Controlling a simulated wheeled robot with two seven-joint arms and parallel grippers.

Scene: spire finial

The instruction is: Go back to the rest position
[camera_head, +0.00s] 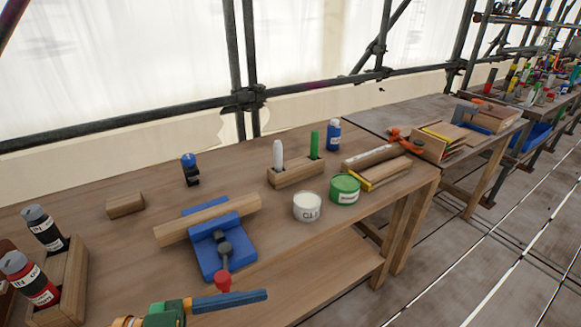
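Neither of my grippers shows in the head view, and no arm enters the picture. What they hold, if anything, cannot be seen. A wooden workbench (330,225) fills the left and middle of the view. On it a blue vise (212,262) with a dark screw and red knob carries a light wooden bar (207,219) lying across its top.
A green tool (168,315) and a blue bar (229,301) show at the bottom edge. A white tin (307,206), green tin (344,188), wooden marker holder (297,173), blue bottle (334,135) and dark bottle (190,170) stand behind. Scaffold poles line the back; floor lies right.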

